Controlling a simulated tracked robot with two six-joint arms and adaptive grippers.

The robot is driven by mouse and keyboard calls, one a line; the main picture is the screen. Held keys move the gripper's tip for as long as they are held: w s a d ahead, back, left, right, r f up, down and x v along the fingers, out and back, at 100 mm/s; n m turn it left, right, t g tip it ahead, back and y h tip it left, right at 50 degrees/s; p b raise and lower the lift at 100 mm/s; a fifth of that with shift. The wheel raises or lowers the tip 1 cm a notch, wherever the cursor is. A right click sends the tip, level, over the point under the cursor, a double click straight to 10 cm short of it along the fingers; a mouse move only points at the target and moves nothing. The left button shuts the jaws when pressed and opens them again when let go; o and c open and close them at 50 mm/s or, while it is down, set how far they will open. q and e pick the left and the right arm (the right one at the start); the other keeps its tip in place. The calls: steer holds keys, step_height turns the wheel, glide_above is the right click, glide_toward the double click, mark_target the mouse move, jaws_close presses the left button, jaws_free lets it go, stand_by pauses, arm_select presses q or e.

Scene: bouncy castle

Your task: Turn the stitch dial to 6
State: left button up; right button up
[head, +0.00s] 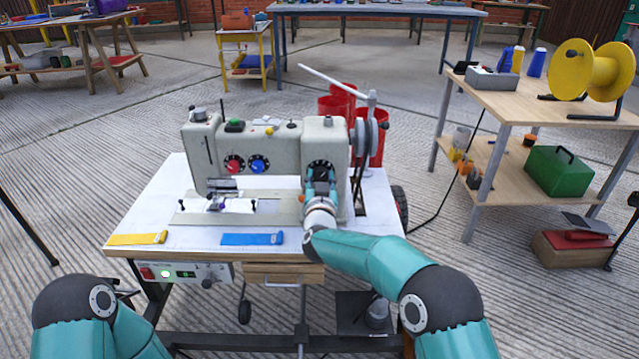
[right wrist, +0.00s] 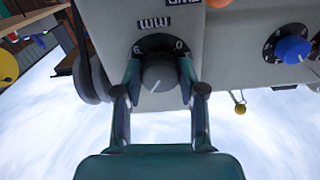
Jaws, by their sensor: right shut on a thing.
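The sewing machine (head: 270,150) stands on a white-topped table. Its stitch dial (head: 321,170) is on the front of the right-hand head. In the right wrist view, the dial's grey knob (right wrist: 160,74) sits on a black plate with a 6 (right wrist: 137,48) and a 0 (right wrist: 178,46) showing. The knob's short white line points down and slightly left there, away from both numbers; marks nearest the line are hidden. My right gripper (head: 319,183) is shut on the knob, one finger on each side. My left arm shows at bottom left, its gripper out of view.
A red dial (head: 234,165) and blue dial (head: 259,164) are left of my right gripper. A handwheel (head: 372,138) and red bins (head: 340,100) are right and behind.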

steer(key=shift+f+m+b, duration=0.25)
steer(key=shift+m+b, duration=0.05)
steer(key=shift+m, duration=0.5)
steer(key=o, duration=1.1)
steer(key=shift+o, duration=0.2)
steer(key=shift+r, duration=0.15)
steer(key=shift+s, duration=0.1)
steer(key=s, duration=1.1)
steer(key=shift+s, duration=0.4)
